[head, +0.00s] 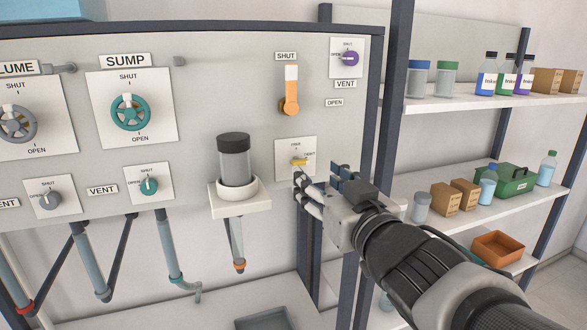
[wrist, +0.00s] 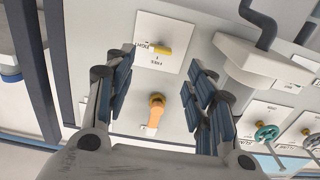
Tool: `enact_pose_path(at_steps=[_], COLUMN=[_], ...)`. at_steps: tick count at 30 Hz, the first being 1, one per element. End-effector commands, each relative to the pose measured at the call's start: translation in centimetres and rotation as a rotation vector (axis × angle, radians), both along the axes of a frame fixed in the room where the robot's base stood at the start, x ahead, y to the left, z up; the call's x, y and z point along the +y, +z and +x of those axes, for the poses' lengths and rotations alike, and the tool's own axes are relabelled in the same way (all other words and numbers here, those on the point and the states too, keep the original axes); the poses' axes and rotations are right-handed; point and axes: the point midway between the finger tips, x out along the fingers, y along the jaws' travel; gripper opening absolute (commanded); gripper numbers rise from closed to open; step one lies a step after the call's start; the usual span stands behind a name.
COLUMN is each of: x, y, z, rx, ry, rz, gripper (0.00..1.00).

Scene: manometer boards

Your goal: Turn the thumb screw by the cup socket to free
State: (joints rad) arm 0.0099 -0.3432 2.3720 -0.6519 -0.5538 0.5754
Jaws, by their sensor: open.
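The thumb screw (head: 299,162) is a small yellow bar on a white plate (head: 283,174) with FREE above and TIGHT to its right. The bar lies about level, toward the TIGHT side. In the wrist view the thumb screw (wrist: 162,50) shows beyond the fingertips, with the picture turned over. The cup socket (head: 256,202), a white bracket with a ring, is left of the plate and holds a grey cup with a dark lid (head: 234,158). My gripper (head: 318,180) is open and empty, just below and right of the screw; its fingers (wrist: 161,68) stand apart, not visibly touching it.
A purple knob (head: 349,59) is at upper right. Teal SUMP wheel (head: 130,112) and small teal knob (head: 149,186) are left. A dark post and shelves (head: 480,102) with bottles and boxes stand right.

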Motion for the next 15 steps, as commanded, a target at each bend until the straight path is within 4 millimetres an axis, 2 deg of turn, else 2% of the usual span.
enact_pose_path(at_steps=[1, 6, 10, 15], x=[0.5, 1.5, 1.9, 2.2], y=[-0.1, 0.0, 0.1, 0.1], z=[1.2, 4.2, 5.9, 6.9], rx=[0.003, 0.003, 0.0, -0.001], ry=[0.003, 0.002, 0.0, 0.0], rz=[0.001, 0.001, 0.001, 0.0], gripper=[0.5, 0.5, 0.5, 0.5])
